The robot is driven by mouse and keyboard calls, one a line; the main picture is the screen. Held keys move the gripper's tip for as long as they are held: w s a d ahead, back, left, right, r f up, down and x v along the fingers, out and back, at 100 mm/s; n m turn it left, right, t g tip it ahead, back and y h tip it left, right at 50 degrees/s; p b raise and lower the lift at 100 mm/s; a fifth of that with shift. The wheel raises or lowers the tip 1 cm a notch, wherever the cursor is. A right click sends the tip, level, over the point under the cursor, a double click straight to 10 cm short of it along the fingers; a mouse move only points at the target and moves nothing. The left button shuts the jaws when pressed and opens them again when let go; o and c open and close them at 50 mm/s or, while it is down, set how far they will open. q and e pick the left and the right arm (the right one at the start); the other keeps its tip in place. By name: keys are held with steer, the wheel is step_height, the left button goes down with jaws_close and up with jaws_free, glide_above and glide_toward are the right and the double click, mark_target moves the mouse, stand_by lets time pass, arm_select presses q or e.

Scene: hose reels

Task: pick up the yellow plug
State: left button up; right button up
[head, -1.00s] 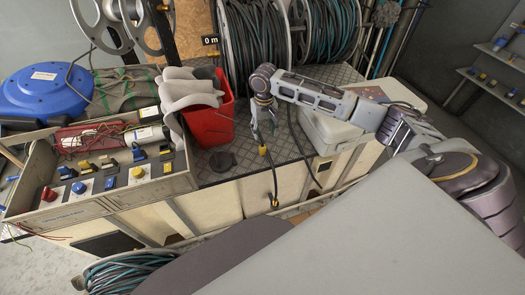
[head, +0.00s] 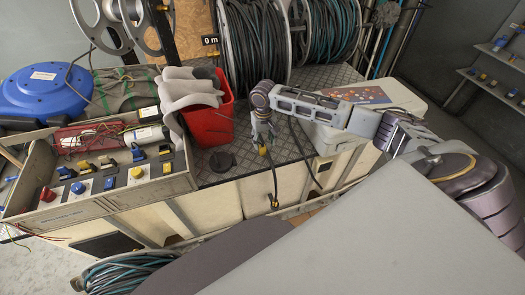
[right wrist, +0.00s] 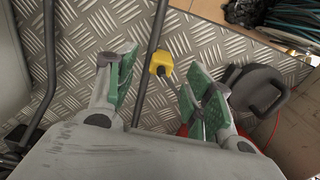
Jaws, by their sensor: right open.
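The yellow plug (head: 263,151) is near the front edge of the metal-plated bench top, on a dark cable that hangs over the edge. In the right wrist view the yellow plug (right wrist: 160,63) shows between and a little beyond the fingertips, with its cable running past it. My right gripper (head: 264,136) points down just above the plug. In the right wrist view its green-padded fingers (right wrist: 158,84) are spread with nothing between them that they touch. A second yellow end (head: 274,201) shows lower on the hanging cable. My left gripper is out of view.
A red bin (head: 211,126) with grey rolls stands left of the gripper. A black round disc (head: 221,161) lies near the front edge. A grey-white case (head: 330,130) is under my right forearm. Hose reels (head: 255,45) stand behind.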

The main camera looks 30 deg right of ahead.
mark_target(263, 146)
steer(key=shift+f, duration=0.45)
steer(key=f, duration=0.2)
steer(key=shift+w+a+f, duration=0.1)
steer(key=shift+w+f, duration=0.1)
steer(key=shift+f, duration=0.75)
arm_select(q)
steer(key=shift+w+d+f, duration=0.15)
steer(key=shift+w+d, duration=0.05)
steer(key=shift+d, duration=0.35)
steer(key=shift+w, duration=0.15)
